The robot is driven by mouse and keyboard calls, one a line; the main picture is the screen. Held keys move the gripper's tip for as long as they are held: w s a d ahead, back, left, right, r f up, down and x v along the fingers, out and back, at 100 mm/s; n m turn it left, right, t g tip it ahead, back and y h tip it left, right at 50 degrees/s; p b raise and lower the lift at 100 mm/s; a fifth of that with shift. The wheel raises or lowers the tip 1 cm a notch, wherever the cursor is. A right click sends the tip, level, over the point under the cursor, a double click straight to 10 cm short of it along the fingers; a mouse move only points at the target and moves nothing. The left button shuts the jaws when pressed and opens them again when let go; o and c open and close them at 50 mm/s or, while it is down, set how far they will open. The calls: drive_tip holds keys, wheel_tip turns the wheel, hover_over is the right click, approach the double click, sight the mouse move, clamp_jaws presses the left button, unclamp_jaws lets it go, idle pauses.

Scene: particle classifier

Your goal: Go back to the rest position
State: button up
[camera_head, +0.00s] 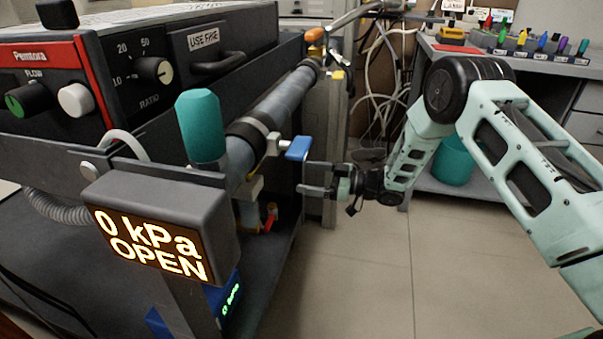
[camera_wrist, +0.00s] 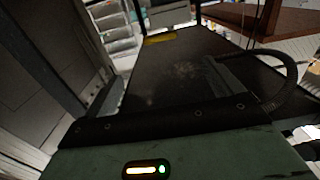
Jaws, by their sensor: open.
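My gripper (camera_head: 305,176) is in the middle of the head view, its two fingers pointing left and spread apart with nothing between them. It sits just below and right of a blue lever handle (camera_head: 298,148) on the grey pipe (camera_head: 270,105). The upper finger looks close beneath the handle in the picture; I cannot tell whether they touch. My pale green arm (camera_head: 490,110) reaches in from the right. A display box (camera_head: 160,220) reads "0 kPa OPEN".
The Pentora machine (camera_head: 150,65) stands on a dark cart at the left. A teal cylinder (camera_head: 201,125) stands behind the display. A bench (camera_head: 520,60) with several coloured items is at the back right, a teal bin (camera_head: 453,162) below it. The tiled floor (camera_head: 370,270) is clear.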

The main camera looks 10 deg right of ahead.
drive_tip(key=s+a+r+m+t+h, duration=0.1)
drive_tip(key=s+a+r+m+h, duration=0.15)
drive_tip(key=r+h, duration=0.2)
drive_tip(key=s+a+r+m+t+h, duration=0.1)
drive_tip(key=s+a+r+m+h, duration=0.1)
drive_tip(key=a+r+h, duration=0.3)
drive_tip(key=s+d+r+g+h, duration=0.1)
drive_tip(key=s+d+g+h, duration=0.15)
drive_tip(key=s, duration=1.05)
drive_tip(key=s+d+r+m+g+h, duration=0.1)
drive_tip(key=s+d+r+g+h, duration=0.2)
drive_tip(key=s, duration=1)
drive_tip(key=s+d+g+h, duration=0.1)
drive_tip(key=s+d+g, duration=0.25)
drive_tip(key=s, duration=0.95)
wheel_tip(320, 180, up, 36)
drive_tip(key=p, duration=3.6)
drive_tip(key=shift+w+a, duration=0.35)
drive_tip(key=shift+w, duration=0.05)
drive_tip(key=shift+a, duration=0.15)
